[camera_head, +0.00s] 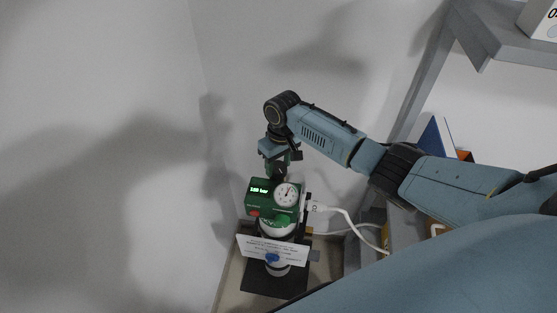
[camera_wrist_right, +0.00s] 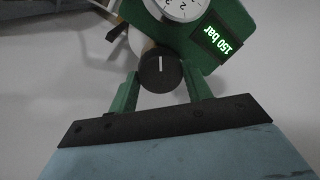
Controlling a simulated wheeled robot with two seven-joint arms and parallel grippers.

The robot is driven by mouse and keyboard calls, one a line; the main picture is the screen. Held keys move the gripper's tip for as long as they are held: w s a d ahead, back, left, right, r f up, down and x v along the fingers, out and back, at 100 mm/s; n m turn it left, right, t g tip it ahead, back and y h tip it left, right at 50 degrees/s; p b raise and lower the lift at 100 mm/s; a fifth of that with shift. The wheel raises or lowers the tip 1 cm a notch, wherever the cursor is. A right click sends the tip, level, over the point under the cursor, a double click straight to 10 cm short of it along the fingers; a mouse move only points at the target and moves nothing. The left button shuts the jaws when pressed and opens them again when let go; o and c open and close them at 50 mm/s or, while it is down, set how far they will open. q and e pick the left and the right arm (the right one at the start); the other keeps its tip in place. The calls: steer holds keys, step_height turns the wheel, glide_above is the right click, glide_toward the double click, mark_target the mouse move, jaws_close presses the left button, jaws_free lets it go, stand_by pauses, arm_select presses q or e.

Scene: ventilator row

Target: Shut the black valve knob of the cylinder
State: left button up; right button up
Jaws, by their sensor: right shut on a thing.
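The black valve knob (camera_wrist_right: 160,70) has a white pointer line and sits below the gauge on the green valve head. In the right wrist view it lies between the two green fingers of my right gripper (camera_wrist_right: 163,88), which is shut on it. In the head view my right gripper (camera_head: 278,165) is at the back of the green valve head (camera_head: 262,205), and the knob is hidden there. The cylinder (camera_head: 278,268) stands upright below the head, on a dark base. The display reads 150 bar in the wrist view. My left gripper is not in view.
A white round gauge (camera_head: 286,195) is on the valve head. A white printed card (camera_head: 272,249) hangs in front of the cylinder. A white cable (camera_head: 350,222) runs off to the right. Grey shelving (camera_head: 500,40) stands at right, and a bare wall is at left.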

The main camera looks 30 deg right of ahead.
steer(key=n+p, duration=0.1)
steer(key=n, duration=0.1)
steer(key=shift+r+n, duration=0.15)
steer(key=shift+n, duration=0.25)
steer(key=n+p, duration=0.1)
steer(key=n, duration=0.1)
steer(key=shift+n, duration=0.4)
steer(key=n, duration=0.3)
steer(key=shift+w+a+n, duration=0.1)
steer(key=shift+n, duration=0.2)
steer(key=n, duration=0.3)
steer(key=shift+n+g+h, duration=0.3)
steer(key=n, duration=0.3)
steer(key=shift+n, duration=0.3)
steer(key=n, duration=0.4)
steer(key=shift+a+n+h, duration=0.1)
steer(key=shift+n+h, duration=0.2)
steer(key=n, duration=0.3)
steer(key=shift+n, duration=2.2)
